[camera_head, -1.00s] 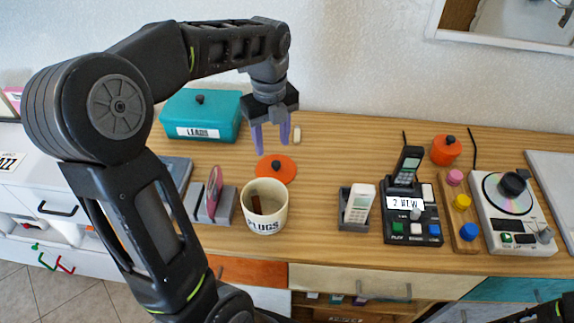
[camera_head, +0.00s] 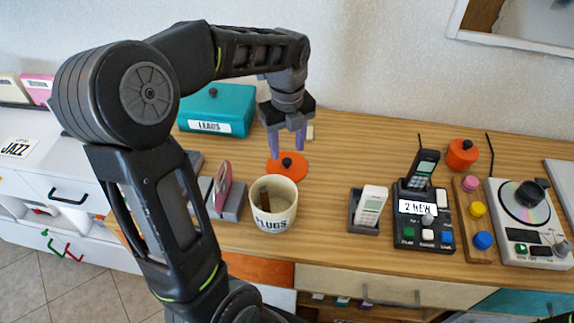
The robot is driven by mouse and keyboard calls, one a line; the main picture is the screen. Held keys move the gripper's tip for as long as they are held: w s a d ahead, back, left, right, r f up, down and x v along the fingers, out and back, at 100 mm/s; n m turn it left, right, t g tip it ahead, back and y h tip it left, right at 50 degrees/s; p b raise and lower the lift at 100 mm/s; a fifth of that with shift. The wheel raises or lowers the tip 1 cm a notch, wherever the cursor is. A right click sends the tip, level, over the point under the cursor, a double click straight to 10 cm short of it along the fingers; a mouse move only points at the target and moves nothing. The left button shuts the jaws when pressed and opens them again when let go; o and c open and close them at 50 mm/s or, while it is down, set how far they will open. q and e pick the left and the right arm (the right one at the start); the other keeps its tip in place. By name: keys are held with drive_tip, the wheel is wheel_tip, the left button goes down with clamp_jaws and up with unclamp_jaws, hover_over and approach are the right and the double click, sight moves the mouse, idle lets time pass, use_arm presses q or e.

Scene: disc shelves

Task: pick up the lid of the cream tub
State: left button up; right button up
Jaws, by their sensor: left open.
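The cream tub (camera_head: 273,215), marked PLUGS, stands open on the wooden counter with brown things inside. An orange round lid (camera_head: 296,173) with a black knob (camera_head: 287,161) lies flat on the counter just behind the tub. My left gripper (camera_head: 286,153) points down over this lid with its two purple fingers apart and nothing between them. The fingertips appear just above the knob, one to each side in the picture. I cannot tell the exact height gap. My right gripper is not in view.
A teal box (camera_head: 219,106) marked LEADS stands behind left. A pink disc in a grey stand (camera_head: 232,206) is left of the tub. A handset dock (camera_head: 368,226), a black phone unit (camera_head: 424,234) and a disc player (camera_head: 524,235) stand right. The counter right of the lid is clear.

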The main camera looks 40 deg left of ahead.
sight(288, 161)
use_arm(q)
wheel_tip(288, 161, down, 5)
drive_tip(key=shift+w+f+p, duration=0.1)
drive_tip(key=shift+w+p, duration=0.05)
drive_tip(key=shift+p, duration=0.2)
drive_tip(key=shift+c, duration=0.2)
idle(0.4)
clamp_jaws()
idle(0.4)
